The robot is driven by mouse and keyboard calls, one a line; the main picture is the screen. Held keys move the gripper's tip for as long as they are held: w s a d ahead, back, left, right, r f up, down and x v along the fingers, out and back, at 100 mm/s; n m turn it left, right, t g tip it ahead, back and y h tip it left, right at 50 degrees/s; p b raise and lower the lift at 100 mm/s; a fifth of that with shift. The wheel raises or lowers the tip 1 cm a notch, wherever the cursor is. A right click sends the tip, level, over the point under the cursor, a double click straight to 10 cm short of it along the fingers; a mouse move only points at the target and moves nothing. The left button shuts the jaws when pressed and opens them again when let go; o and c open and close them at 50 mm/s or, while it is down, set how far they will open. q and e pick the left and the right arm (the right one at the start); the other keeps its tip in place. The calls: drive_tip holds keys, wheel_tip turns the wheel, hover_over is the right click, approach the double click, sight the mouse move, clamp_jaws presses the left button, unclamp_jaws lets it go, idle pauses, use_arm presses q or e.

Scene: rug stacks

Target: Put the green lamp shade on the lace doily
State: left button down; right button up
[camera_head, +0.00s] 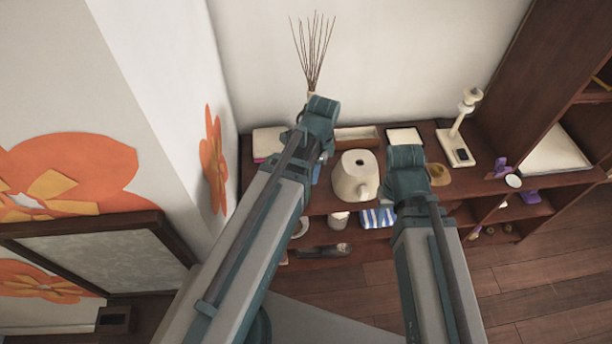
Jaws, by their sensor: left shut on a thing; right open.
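I cannot make out a green lamp shade in the head view, nor tell for sure which item is the lace doily. My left gripper (320,148) is over the shelf top, left of a cream pot-like vessel (352,180). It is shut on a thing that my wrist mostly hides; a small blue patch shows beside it. My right gripper (407,172) is open, over the shelf just right of the vessel. Its fingers are hidden behind my wrist.
A dark wood shelf (378,152) runs along the wall. On it are a bundle of thin sticks (314,55), a shallow box (356,136), a pale square item (404,138), a white lamp-like stand (457,140) and a tan item (438,174). A tall bookcase stands right.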

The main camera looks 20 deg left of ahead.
use_arm(q)
drive_tip(key=shift+w+a+f, duration=0.1)
drive_tip(key=shift+w+a, duration=0.2)
drive_tip(key=shift+a, duration=0.3)
drive_tip(key=shift+w+a, duration=0.25)
drive_tip(key=shift+a, duration=0.35)
wheel_tip(320, 180, down, 4)
drive_tip(key=b, duration=0.3)
drive_tip(key=shift+r+b, duration=0.2)
drive_tip(key=shift+b, duration=0.1)
drive_tip(key=shift+f, duration=0.15)
drive_tip(key=c, duration=0.6)
unclamp_jaws()
drive_tip(key=shift+c, duration=0.2)
wheel_tip(320, 180, up, 12)
drive_tip(key=r+p, duration=0.1)
drive_tip(key=p, duration=1.1)
drive_tip(key=s+d+n, duration=0.8)
drive_tip(key=d+n, duration=0.1)
drive_tip(key=d, duration=0.4)
drive_tip(key=shift+s+f, duration=0.3)
drive_tip(key=shift+s, duration=0.1)
